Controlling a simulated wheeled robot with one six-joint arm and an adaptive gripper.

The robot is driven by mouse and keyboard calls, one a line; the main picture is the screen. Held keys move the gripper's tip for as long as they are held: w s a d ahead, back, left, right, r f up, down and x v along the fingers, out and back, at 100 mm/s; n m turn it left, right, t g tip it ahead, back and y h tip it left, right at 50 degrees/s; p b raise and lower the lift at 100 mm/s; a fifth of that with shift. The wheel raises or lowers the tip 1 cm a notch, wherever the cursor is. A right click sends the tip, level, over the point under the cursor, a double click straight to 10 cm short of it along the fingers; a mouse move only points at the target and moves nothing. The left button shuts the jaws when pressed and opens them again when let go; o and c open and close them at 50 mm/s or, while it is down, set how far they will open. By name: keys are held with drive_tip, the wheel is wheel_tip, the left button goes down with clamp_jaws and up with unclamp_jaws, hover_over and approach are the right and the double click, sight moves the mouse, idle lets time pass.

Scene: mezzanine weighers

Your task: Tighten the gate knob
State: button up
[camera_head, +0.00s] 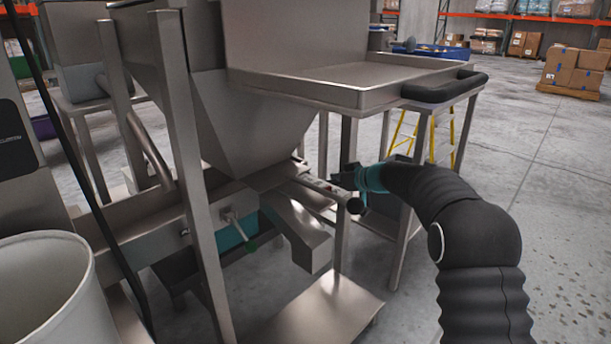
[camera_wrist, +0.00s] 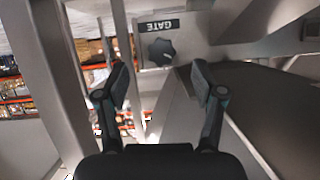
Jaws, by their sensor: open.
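The gate knob (camera_wrist: 161,51) is a dark lobed knob on a pale metal plate in the wrist view. A dark label (camera_wrist: 159,25) reading "GATE", upside down in this view, is beside it. My gripper (camera_wrist: 162,82) is open, its two black fingers spread apart. The knob shows beyond the fingertips, between them in the picture, with nothing gripped. In the head view my gripper (camera_head: 345,178) is beside the metal frame under the hopper; I cannot clearly make out the knob there.
A metal chute (camera_head: 300,235) and a frame leg (camera_head: 343,235) are close by. A white bin (camera_head: 45,290) is at left. Floor at right is open.

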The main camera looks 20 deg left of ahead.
drive_tip(key=x, duration=0.3)
drive_tip(key=r+p+x, duration=0.1)
drive_tip(key=x, duration=0.5)
drive_tip(key=shift+w+a+r+p, duration=0.1)
drive_tip(key=shift+a+r+p, duration=0.2)
drive_tip(key=shift+a+p, duration=0.1)
drive_tip(key=c, duration=1.2)
drive_tip(key=shift+o, duration=0.2)
